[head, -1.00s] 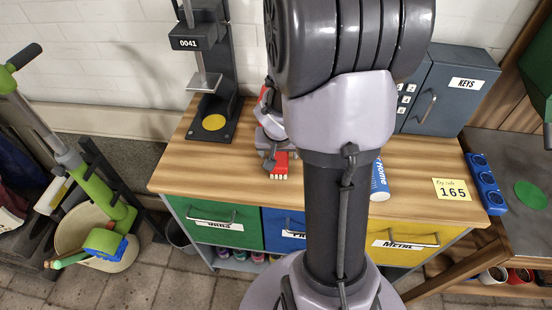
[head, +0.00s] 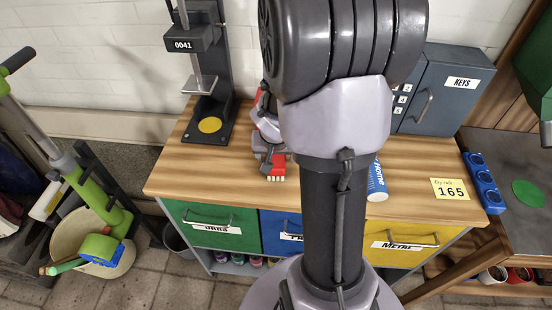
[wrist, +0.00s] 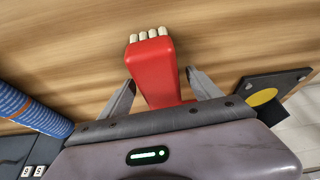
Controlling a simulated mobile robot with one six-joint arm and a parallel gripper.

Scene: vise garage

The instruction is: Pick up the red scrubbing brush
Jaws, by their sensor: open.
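The red scrubbing brush (head: 276,168) lies on the wooden workbench top (head: 225,165), with its pale bristle tufts toward the front edge in the head view. In the wrist view the brush (wrist: 153,72) extends out from between the two fingers of my gripper (wrist: 160,92). The fingers are open, one on each side of the brush, with a visible gap on each side. The rear part of the brush is hidden behind my gripper body. In the head view my gripper (head: 268,150) is low over the bench and partly hidden by my arm.
A press stand (head: 208,95) with a yellow disc is at the back left. A blue cup (head: 377,182) lies right of my arm. A grey key cabinet (head: 445,90) stands at the back right, near a yellow note (head: 450,189). The bench's front left is clear.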

